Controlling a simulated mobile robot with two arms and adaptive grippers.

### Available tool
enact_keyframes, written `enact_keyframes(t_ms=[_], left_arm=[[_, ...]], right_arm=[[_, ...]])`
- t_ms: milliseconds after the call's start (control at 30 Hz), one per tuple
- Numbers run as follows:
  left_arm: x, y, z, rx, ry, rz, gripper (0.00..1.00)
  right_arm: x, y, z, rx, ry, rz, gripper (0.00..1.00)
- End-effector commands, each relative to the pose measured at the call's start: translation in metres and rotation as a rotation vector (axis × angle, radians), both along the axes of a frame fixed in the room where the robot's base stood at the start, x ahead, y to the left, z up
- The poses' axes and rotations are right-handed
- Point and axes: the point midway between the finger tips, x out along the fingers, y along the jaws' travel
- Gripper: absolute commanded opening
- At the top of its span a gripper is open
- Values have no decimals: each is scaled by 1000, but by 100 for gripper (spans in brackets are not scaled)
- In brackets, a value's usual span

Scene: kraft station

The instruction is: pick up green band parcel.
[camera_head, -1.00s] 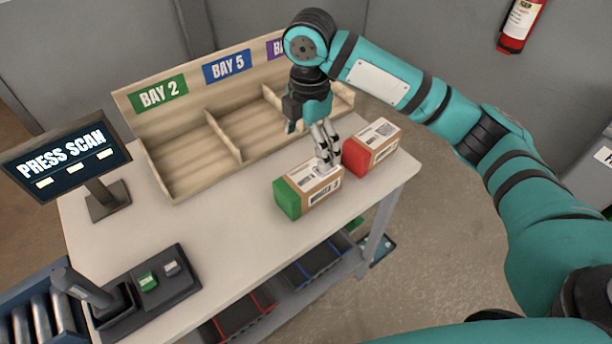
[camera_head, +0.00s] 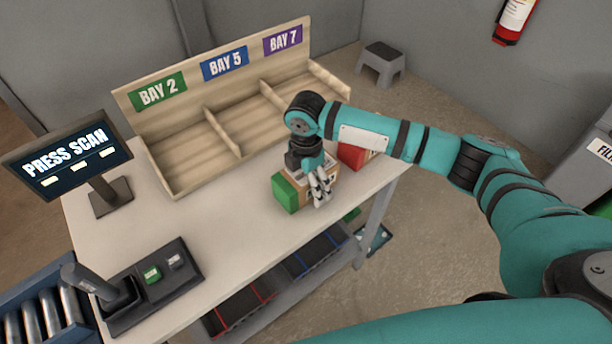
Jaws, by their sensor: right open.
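The green band parcel (camera_head: 285,194) is a brown box with a green end, lying on the white table near its front right edge. My right gripper (camera_head: 320,198) is open at the parcel's front right part, its fingers in front of the brown side. I cannot tell whether the fingers touch the box. The gripper and wrist hide much of the parcel's top and right end. My left gripper is not in view.
A red band parcel (camera_head: 350,155) sits just behind and to the right, partly hidden by my right arm. A wooden rack (camera_head: 168,153) with bays 2, 5 and 7 stands behind. A screen (camera_head: 66,152) reads PRESS SCAN. The table's middle (camera_head: 190,222) is clear.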

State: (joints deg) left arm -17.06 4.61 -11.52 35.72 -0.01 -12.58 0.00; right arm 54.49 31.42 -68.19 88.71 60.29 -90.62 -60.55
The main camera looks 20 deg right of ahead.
Motion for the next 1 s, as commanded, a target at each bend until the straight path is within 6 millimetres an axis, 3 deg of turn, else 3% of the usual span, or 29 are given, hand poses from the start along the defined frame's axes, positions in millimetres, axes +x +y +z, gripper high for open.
enact_keyframes(t_ms=[267, 767, 1000], left_arm=[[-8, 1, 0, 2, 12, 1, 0], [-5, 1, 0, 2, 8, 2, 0], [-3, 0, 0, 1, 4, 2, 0]], right_arm=[[0, 0, -3, -1, -1, 0, 96], [0, -1, -4, -1, 1, 0, 31], [-1, -1, -4, -2, 1, 0, 28]])
